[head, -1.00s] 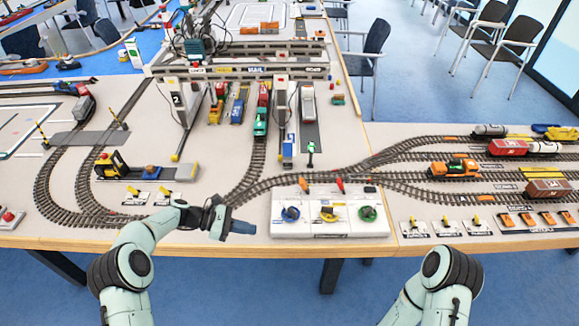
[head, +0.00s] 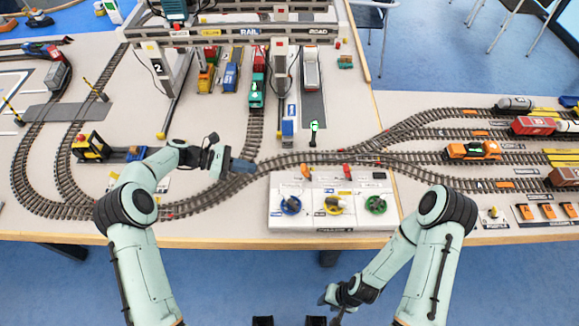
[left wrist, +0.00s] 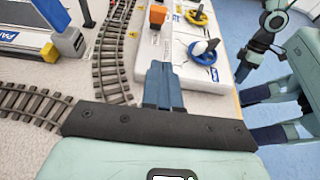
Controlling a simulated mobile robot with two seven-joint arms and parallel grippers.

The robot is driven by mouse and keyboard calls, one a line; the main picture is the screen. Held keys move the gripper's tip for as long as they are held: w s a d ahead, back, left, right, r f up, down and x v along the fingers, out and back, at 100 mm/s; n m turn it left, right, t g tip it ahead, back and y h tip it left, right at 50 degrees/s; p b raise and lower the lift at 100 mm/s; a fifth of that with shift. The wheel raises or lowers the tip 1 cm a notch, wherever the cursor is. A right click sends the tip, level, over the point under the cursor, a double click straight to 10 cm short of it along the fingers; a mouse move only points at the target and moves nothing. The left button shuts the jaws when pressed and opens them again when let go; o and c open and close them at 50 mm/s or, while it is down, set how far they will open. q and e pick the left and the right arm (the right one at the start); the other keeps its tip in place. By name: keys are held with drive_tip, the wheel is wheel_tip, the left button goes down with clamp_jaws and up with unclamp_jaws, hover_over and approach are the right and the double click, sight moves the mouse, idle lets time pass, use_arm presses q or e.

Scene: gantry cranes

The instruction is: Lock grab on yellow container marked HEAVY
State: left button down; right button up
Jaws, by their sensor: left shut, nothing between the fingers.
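A yellow container (head: 206,79) stands in a row of vehicles and wagons under the gantry crane (head: 225,40); no HEAVY mark can be read on it. The white control panel (head: 358,218) at the table's front has blue (head: 290,205), yellow (head: 334,205) and green (head: 376,204) round controls and two red-orange levers along its back. My left gripper (head: 243,166) is shut and empty, above the track just off the panel's back left corner. In the left wrist view its fingers (left wrist: 163,85) point beside an orange lever (left wrist: 157,17). My right gripper (head: 335,300) hangs before the table edge; its jaws are unclear.
Curved tracks run left of the panel and fan out to the right. An orange locomotive (head: 472,150) and several wagons stand on the right tracks. A green signal-like post (head: 314,132) rises behind the panel. A yellow-black machine (head: 90,148) stands at left.

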use_arm(q)
approach(307, 173)
drive_tip(key=f, duration=0.4)
drive_tip(key=shift+w+d+f, duration=0.15)
drive_tip(key=shift+w, duration=0.1)
drive_tip(key=shift+d+r+p, duration=0.15)
drive_tip(key=shift+d+r, duration=0.15)
drive_tip(key=shift+d, duration=0.3)
drive_tip(key=shift+d+r+p, duration=0.15)
drive_tip(key=shift+d+r, duration=0.1)
drive_tip(key=shift+d, duration=0.3)
drive_tip(key=shift+d+r, duration=0.25)
drive_tip(key=shift+d, duration=0.45)
use_arm(e)
drive_tip(key=shift+w+r, duration=0.45)
use_arm(q)
drive_tip(key=shift+s+r, duration=0.1)
use_arm(e)
drive_tip(key=shift+f, duration=0.15)
